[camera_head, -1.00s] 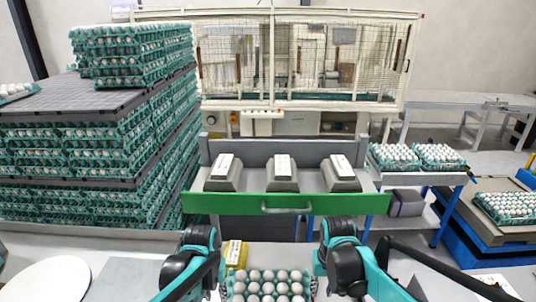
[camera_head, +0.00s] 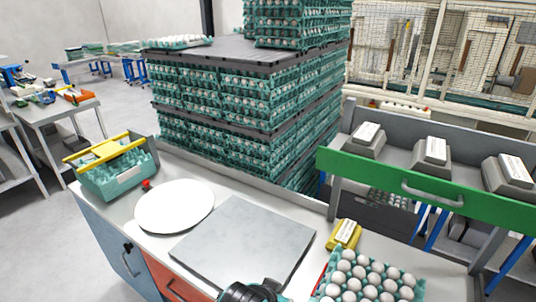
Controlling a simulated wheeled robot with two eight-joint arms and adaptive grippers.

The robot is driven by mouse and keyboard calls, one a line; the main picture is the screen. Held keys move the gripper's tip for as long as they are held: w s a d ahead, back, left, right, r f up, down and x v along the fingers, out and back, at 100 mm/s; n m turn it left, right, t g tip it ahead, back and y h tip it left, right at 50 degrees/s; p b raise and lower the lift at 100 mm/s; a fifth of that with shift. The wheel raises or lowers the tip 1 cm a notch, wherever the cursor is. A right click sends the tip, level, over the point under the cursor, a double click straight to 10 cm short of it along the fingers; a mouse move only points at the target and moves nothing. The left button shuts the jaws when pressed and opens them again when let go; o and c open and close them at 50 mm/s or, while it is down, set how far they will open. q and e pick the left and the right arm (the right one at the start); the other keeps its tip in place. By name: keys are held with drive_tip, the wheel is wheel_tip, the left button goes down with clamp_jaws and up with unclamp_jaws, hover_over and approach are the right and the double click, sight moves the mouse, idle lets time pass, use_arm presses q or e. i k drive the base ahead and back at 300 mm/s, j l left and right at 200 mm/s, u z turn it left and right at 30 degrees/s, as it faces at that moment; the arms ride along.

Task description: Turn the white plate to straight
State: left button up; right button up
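The white plate (camera_head: 174,207) is a flat round disc on the left part of the white counter, beside a square grey slab (camera_head: 243,243). Nothing lies on the plate and nothing touches it from above. At the bottom edge, part of my own dark arm shows in front of the slab. Neither gripper's fingers show in this view, so their state is hidden.
A teal crate (camera_head: 118,178) with a yellow bar stands left of the plate, near a small red object (camera_head: 146,184). A yellow box (camera_head: 345,234) and an egg tray (camera_head: 333,271) stand right of the slab. Tall egg stacks (camera_head: 250,110) rise behind the counter.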

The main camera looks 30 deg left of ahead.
sight(176, 205)
drive_tip(key=k+j+u, duration=0.15)
drive_tip(key=j+u, duration=0.15)
drive_tip(key=u, duration=0.15)
drive_tip(key=k+j+u, duration=0.1)
drive_tip(key=j+u, duration=0.2)
drive_tip(key=u, duration=0.15)
drive_tip(key=j+u, duration=0.3)
drive_tip(key=u, duration=0.2)
